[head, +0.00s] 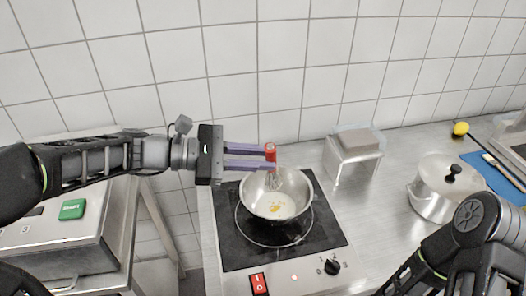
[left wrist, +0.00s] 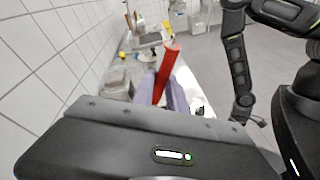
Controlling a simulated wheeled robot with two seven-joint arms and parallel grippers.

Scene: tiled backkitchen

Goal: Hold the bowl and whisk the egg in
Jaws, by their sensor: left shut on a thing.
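The metal bowl (head: 299,207) stands on the black hob, with egg (head: 275,208) showing yellow and white in its bottom. My left gripper (head: 268,157) reaches in from the left above the bowl's back rim, its purple fingers shut on the red-handled whisk (head: 270,149). The whisk is roughly upright, its wire end down inside the bowl; whether it touches the egg is unclear. In the left wrist view the red whisk handle (left wrist: 167,72) stands between the fingers. My right arm shows at the lower right, but its gripper is out of view.
The hob (head: 235,252) has a red switch (head: 259,284) and a black knob (head: 332,267) in front. A lidded pot (head: 432,205) stands to the right, a grey container on a stand (head: 354,150) behind. A yellow item (head: 461,128) lies further right. A tiled wall closes the back.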

